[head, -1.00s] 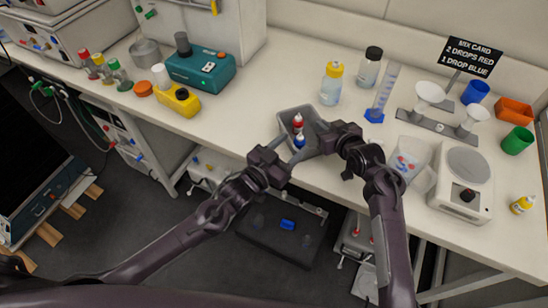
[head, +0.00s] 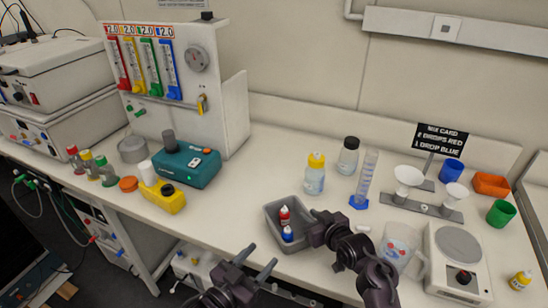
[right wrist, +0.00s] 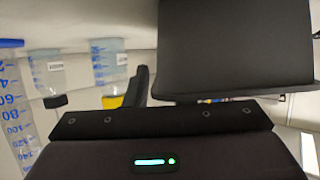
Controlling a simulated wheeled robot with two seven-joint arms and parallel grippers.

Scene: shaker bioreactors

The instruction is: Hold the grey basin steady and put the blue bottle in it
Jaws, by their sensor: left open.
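The grey basin (head: 270,219) stands on the bench near its front edge. The small blue bottle (head: 287,234) stands in it, towards the front, beside a small red bottle (head: 285,215). My left gripper (head: 256,262) is open and empty, in front of the basin and apart from it. My right gripper (head: 314,229) is at the basin's right wall and appears shut on it. In the right wrist view one dark finger (right wrist: 139,87) shows against a large dark grey surface, likely the basin's side; the other finger is hidden.
A yellow-capped bottle (head: 315,175), a black-capped bottle (head: 348,156) and a measuring cylinder (head: 366,178) stand behind the basin. A clear jug (head: 398,248) and a scale (head: 457,252) stand to the right. The bench left of the basin is clear up to a yellow device (head: 163,199).

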